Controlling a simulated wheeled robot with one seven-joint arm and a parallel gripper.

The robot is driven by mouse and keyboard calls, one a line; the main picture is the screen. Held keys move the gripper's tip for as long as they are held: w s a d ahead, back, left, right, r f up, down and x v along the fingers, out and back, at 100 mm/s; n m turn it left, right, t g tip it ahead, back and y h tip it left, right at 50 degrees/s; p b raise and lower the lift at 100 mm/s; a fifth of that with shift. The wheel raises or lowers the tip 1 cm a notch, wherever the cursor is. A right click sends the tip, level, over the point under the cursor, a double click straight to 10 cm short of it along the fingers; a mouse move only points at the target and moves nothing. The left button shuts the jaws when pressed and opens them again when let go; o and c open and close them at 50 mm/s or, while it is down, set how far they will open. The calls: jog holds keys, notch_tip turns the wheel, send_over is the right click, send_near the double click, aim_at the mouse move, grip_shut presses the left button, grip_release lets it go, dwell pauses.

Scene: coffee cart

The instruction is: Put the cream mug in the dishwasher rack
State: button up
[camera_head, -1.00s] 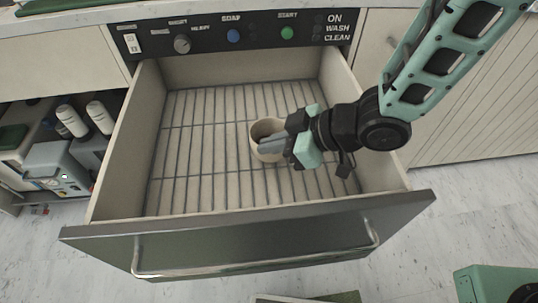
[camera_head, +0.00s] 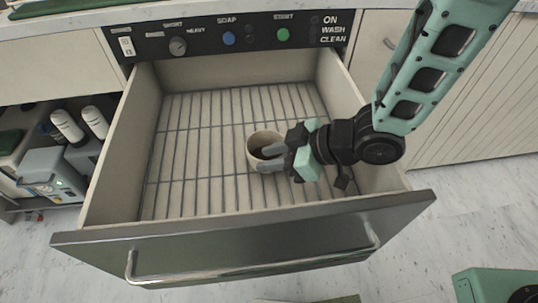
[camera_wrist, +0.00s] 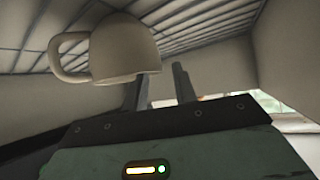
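The cream mug (camera_head: 255,160) is inside the pulled-out dishwasher drawer, near the middle of the slatted rack (camera_head: 200,190). It looks upright, with a dark inside; I cannot tell whether its base touches the slats. My gripper (camera_head: 275,153) reaches in from the right, with its fingers at the mug's rim. In the wrist view, the mug (camera_wrist: 125,45) shows its handle to the left. My gripper's fingers (camera_wrist: 160,85) are parted there. The left fingertip is hidden behind or inside the mug's rim. The right finger stands outside, with a visible gap to the wall.
Drawer walls enclose the rack, with the front panel and its handle (camera_head: 250,268) nearest me. A control panel (camera_head: 230,36) is behind. The rack is otherwise empty, with free room left and behind. Open shelves with bottles and containers (camera_head: 55,170) are at the left.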

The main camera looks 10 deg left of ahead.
jog(key=p+v, duration=0.1)
jog(key=v, duration=0.5)
jog(key=shift+d+r, duration=0.2)
jog(key=shift+d, duration=0.1)
